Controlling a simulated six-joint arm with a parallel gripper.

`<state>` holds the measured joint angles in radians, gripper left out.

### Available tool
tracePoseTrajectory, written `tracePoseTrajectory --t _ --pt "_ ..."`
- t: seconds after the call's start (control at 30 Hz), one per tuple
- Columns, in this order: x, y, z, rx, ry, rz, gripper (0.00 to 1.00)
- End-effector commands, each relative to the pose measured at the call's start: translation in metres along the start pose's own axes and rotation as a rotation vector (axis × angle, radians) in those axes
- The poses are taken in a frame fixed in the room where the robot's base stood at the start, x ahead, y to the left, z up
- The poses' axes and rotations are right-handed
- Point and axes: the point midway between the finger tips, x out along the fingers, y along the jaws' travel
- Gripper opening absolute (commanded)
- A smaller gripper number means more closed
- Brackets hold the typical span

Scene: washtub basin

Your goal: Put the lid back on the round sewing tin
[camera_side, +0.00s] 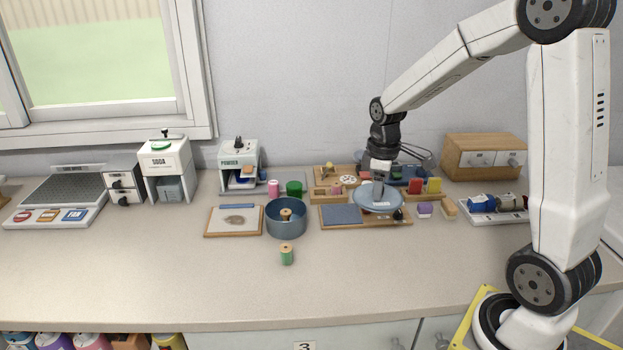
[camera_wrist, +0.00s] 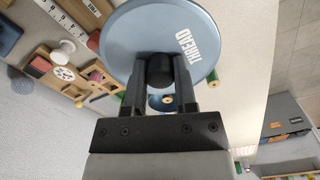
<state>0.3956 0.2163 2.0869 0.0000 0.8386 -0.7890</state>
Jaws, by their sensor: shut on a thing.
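The round sewing tin (camera_side: 287,222) is blue and stands open on the counter, with a wooden spool (camera_side: 286,214) showing inside it. Its blue lid (camera_side: 377,203) is to the right of the tin, over a board with a blue-grey pad. My gripper (camera_side: 380,183) is above the lid and shut on its dark knob. In the wrist view the lid (camera_wrist: 130,40) reads "THREAD" and my gripper's fingers (camera_wrist: 160,75) close on the knob from both sides. In that view the tin is mostly hidden behind the lid and fingers. I cannot tell how far the lid is above the board.
A green spool (camera_side: 287,255) stands in front of the tin. A framed board (camera_side: 234,220) lies left of it. The padded board (camera_side: 340,216) is under the lid's left side. Wooden trays with small items are behind.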

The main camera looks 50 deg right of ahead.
Motion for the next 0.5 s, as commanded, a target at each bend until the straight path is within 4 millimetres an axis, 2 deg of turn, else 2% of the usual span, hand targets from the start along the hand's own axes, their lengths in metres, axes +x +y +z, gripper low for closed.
tracePoseTrajectory --t 0.27,0.5 --pt "0.000 0.001 -0.002 0.000 0.000 0.000 0.00" --pt "-0.001 0.006 -0.019 -0.001 -0.001 -0.001 0.00"
